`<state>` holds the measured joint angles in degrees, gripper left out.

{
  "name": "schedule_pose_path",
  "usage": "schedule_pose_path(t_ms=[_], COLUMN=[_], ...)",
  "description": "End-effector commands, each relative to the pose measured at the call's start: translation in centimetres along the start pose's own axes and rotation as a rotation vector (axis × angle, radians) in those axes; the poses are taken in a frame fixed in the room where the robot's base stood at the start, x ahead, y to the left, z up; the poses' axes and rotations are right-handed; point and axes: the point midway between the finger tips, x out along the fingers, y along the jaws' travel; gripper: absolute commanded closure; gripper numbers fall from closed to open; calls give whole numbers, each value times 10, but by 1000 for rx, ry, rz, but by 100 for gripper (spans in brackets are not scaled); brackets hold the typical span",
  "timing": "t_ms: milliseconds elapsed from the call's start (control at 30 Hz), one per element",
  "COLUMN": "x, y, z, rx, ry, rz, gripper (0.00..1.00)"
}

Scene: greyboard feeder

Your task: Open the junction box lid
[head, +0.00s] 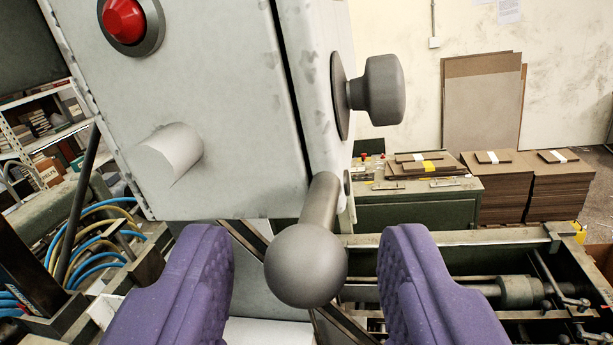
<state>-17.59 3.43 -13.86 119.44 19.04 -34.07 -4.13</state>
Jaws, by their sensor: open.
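The junction box (225,130) is a pale grey, worn box, tilted in the head view at upper left and centre. A dark seam runs down near its right edge. A grey rod with a ball end (306,265) sticks out toward me from the box's lower right corner. A dark round knob (377,90) is on the box's right side. My gripper (307,268) has two purple padded fingers, open, one on each side of the ball, with gaps on both sides. The lid looks shut against the box.
A red button (125,20) and a pale cylindrical stub (168,153) stick out from the box's front. Dark green machinery (500,290) lies below right. A green cabinet (415,208) and stacks of brown board (535,185) stand behind. Blue and yellow hoses (95,240) are at left.

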Motion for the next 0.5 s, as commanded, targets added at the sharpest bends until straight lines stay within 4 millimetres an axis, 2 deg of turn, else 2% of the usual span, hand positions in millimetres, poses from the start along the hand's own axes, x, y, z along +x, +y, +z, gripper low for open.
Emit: schedule_pose_path(t_ms=[100, 200, 433, 467, 500], x=[15, 21, 22, 22, 22], y=[0, 0, 0, 0, 0], z=[-1, -1, -1, -1, -1], rx=[-1, 1, 1, 1, 1], ry=[-1, -1, 0, 0, 0], rz=[0, -1, -1, -1, -1], gripper=[52, 52, 52, 54, 64])
